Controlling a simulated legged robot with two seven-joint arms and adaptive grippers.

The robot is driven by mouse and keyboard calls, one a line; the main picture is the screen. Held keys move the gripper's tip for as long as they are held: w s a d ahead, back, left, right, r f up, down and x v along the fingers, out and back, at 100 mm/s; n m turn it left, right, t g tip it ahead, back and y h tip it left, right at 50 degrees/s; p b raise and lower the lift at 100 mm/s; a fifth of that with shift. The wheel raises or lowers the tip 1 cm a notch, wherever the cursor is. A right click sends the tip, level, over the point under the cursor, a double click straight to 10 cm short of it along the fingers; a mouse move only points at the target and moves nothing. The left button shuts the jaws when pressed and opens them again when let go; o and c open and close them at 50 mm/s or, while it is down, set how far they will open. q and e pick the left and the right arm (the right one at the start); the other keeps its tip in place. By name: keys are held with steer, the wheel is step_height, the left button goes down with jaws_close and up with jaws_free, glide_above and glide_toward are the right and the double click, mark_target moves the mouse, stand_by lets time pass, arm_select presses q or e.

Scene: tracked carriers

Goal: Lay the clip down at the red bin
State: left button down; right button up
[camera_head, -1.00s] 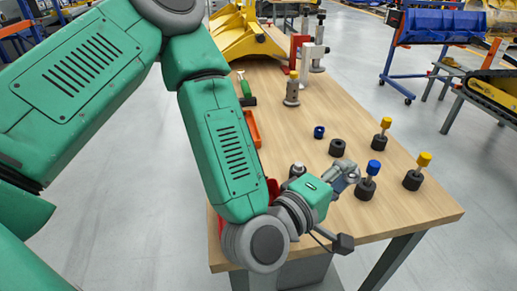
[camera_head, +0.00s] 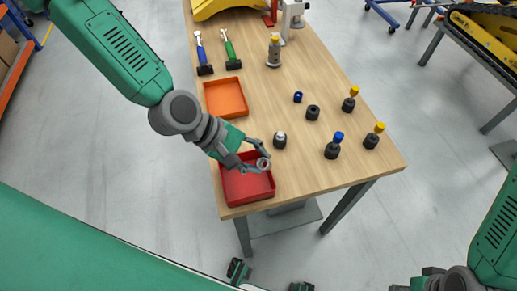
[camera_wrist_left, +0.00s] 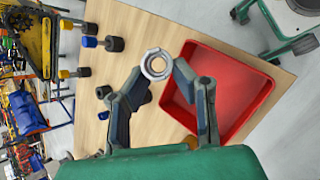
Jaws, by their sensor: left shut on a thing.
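My left gripper (camera_head: 262,158) is shut on the clip (camera_head: 263,164), a small light grey metal ring. In the head view the ring shows against the back right corner of the red bin (camera_head: 247,202). In the left wrist view the clip (camera_wrist_left: 156,65) sits between the two fingertips (camera_wrist_left: 157,68), and the red bin (camera_wrist_left: 262,100) lies to its right. The bin's floor looks empty where it shows; the gripper hides part of its back side. Height above the bin is hard to tell.
An orange tray (camera_head: 226,98) lies behind the red bin. A dark post with a silver top (camera_head: 280,141) stands close to the gripper's right. Further right are several dark pieces with blue (camera_head: 333,148) or yellow (camera_head: 372,138) tops. Hammers (camera_head: 231,50) lie at the back.

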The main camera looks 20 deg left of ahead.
arm_select(q)
steer(key=shift+a, duration=0.4)
arm_select(e)
steer(key=shift+a+r, duration=0.15)
steer(key=shift+a, duration=0.3)
arm_select(q)
steer(key=shift+d+f, duration=0.1)
steer(key=shift+d, duration=0.05)
step_height(320, 180, down, 6)
steer(key=b, duration=0.4)
steer(key=shift+b, duration=0.35)
steer(key=shift+f+b, duration=0.55)
steer(key=shift+f, duration=0.1)
steer(key=shift+f+b, duration=0.35)
steer(key=shift+f, duration=0.15)
steer(key=shift+d+f, duration=0.15)
steer(key=shift+d, duration=0.1)
arm_select(e)
step_height(320, 180, down, 7)
steer(key=shift+d, duration=0.4)
